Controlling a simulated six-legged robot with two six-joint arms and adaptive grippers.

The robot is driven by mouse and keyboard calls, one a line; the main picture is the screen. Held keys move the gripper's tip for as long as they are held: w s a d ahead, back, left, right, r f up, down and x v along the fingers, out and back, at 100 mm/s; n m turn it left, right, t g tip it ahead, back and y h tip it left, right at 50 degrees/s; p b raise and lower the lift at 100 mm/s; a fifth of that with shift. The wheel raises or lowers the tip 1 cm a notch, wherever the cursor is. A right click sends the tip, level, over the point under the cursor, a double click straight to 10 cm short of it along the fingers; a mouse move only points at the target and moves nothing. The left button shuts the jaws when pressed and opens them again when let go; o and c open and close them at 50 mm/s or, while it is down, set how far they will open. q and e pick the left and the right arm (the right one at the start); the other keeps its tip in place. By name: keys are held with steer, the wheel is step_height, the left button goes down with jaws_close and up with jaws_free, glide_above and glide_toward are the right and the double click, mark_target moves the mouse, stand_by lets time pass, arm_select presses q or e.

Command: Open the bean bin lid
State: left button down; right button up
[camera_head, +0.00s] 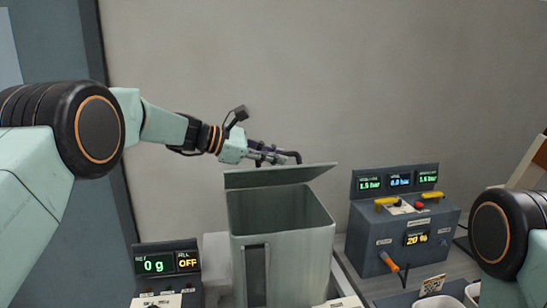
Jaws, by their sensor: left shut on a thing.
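The bean bin (285,262) is a tall grey-green box in the middle of the view. Its lid (280,177) is raised along the back of the opening, and the inside of the bin shows below it. A dark bent handle (294,156) stands at the lid's upper edge. My left gripper (275,155) reaches in from the left above the lid and is shut on the handle; the exact finger contact is small and hard to see. My right gripper is out of view; only part of my right arm shows at the right edge.
A control box (408,225) with green displays, yellow levers and an orange knob stands right of the bin. A scale display (167,262) reading 0 g and OFF stands at its lower left. White containers (438,301) sit at the lower right. A plain wall (330,80) is behind.

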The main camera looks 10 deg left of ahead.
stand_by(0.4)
arm_select(q)
steer(key=c, duration=1.7)
jaws_free()
steer(key=shift+w+d, duration=0.1)
steer(key=shift+o, duration=0.2)
steer(key=shift+w+d+f, duration=0.1)
steer(key=shift+w+d, duration=0.05)
steer(key=shift+d, duration=0.05)
steer(key=shift+a, duration=0.15)
steer(key=v, duration=1.2)
